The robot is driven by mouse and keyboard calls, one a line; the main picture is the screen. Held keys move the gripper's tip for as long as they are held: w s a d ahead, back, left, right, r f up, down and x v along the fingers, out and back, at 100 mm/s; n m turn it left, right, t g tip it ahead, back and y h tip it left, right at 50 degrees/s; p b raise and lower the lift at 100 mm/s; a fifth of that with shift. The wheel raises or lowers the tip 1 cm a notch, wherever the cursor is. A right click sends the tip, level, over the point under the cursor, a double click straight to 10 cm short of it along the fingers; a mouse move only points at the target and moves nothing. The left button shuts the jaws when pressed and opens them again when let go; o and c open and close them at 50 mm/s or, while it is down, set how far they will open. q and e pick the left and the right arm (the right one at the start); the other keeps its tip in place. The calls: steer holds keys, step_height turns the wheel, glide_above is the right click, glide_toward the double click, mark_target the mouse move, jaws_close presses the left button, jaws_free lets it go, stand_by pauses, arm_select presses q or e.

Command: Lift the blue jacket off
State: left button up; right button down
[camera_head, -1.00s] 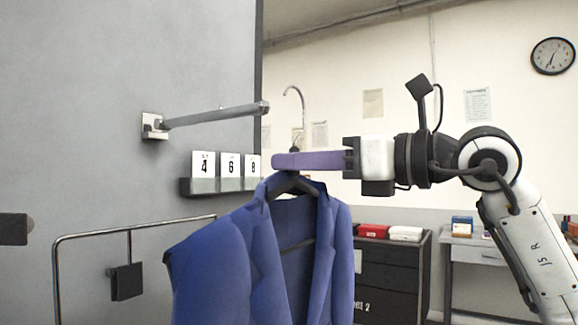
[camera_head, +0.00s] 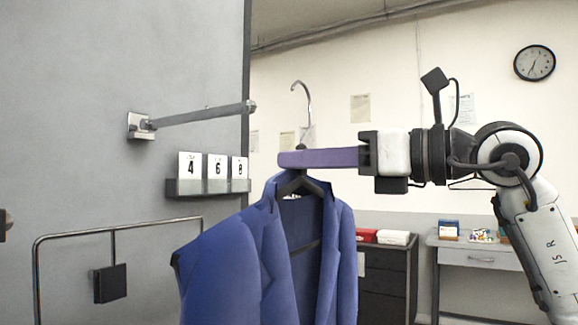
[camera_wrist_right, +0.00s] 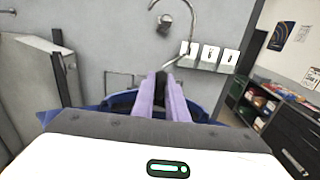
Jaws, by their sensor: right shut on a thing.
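The blue jacket (camera_head: 235,262) hangs upright on a dark hanger (camera_head: 296,185) with a curved metal hook (camera_head: 303,92). My right gripper (camera_head: 292,159), with long purple fingers, is shut on the hanger's neck just below the hook. In the head view the hook stands to the right of the end of the grey wall rail (camera_head: 205,114), with a visible gap. The jacket's lower part is cut off by the picture edge. In the right wrist view the purple fingers (camera_wrist_right: 165,100) are close together above the blue jacket (camera_wrist_right: 90,118).
A calendar block (camera_head: 208,187) sits on the grey wall panel under the rail. A metal tube frame (camera_head: 120,230) with a black pad stands at lower left. A dark drawer cabinet (camera_head: 388,280) and a grey desk (camera_head: 480,256) stand behind at right.

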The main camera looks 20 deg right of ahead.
steer(key=b+v, duration=0.3)
steer(key=v, duration=1)
